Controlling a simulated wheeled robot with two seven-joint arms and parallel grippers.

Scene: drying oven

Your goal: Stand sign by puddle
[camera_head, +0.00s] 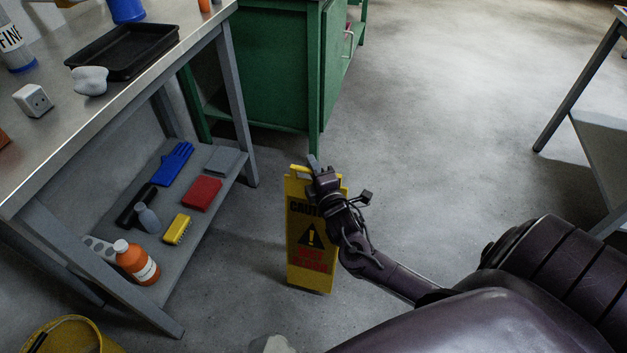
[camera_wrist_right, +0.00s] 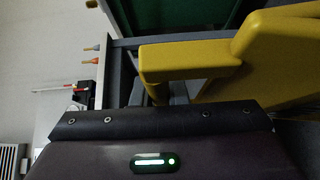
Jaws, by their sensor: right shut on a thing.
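The yellow caution sign (camera_head: 305,255) stands upright on the grey floor in the head view, with black and red print and a warning triangle. My right gripper (camera_head: 314,172) is shut on the sign at its top, by the handle. My right forearm covers part of the sign's right side. In the right wrist view the sign's yellow handle (camera_wrist_right: 190,62) fills the upper right, close against the gripper. I cannot tell whether the sign's foot touches the floor. No puddle can be made out for sure. My left gripper is not in view.
A metal workbench (camera_head: 60,140) with a lower shelf of bottles, a glove and brushes stands left. A green cabinet (camera_head: 270,75) is behind the sign. A yellow bucket (camera_head: 70,338) is at the bottom left. Open floor (camera_head: 430,130) lies to the right.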

